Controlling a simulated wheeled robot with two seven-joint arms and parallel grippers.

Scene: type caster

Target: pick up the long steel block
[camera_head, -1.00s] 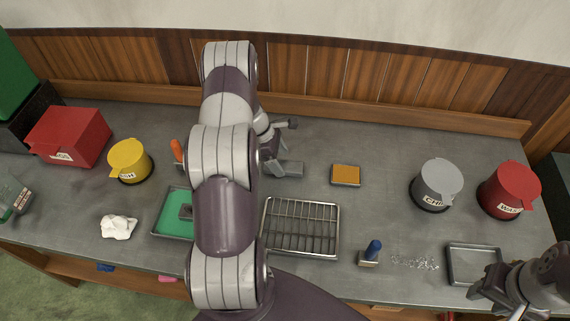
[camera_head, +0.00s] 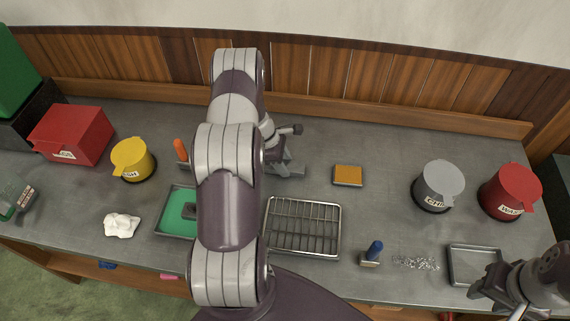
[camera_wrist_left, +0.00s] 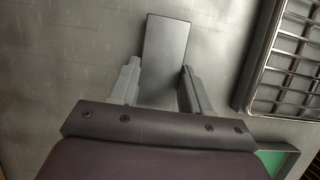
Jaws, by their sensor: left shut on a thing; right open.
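The long steel block (camera_wrist_left: 167,50) is a plain grey bar. In the left wrist view it reaches out from between the fingers of my left gripper (camera_wrist_left: 160,88), which is shut on it. In the head view my left gripper (camera_head: 287,168) is over the back middle of the bench, and the block there is hard to tell from the fingers. My left arm hides part of the bench. My right gripper (camera_head: 484,290) is open and empty at the lower right, near the empty metal tray (camera_head: 474,250).
A wire rack (camera_head: 303,226) and a green-lined tray (camera_head: 173,222) flank my left arm. An orange-topped block (camera_head: 348,175), a blue-handled tool (camera_head: 373,252), a grey bin (camera_head: 438,186) and a red bin (camera_head: 511,190) stand to the right. A yellow bin (camera_head: 132,160) and a white cloth (camera_head: 121,225) are left.

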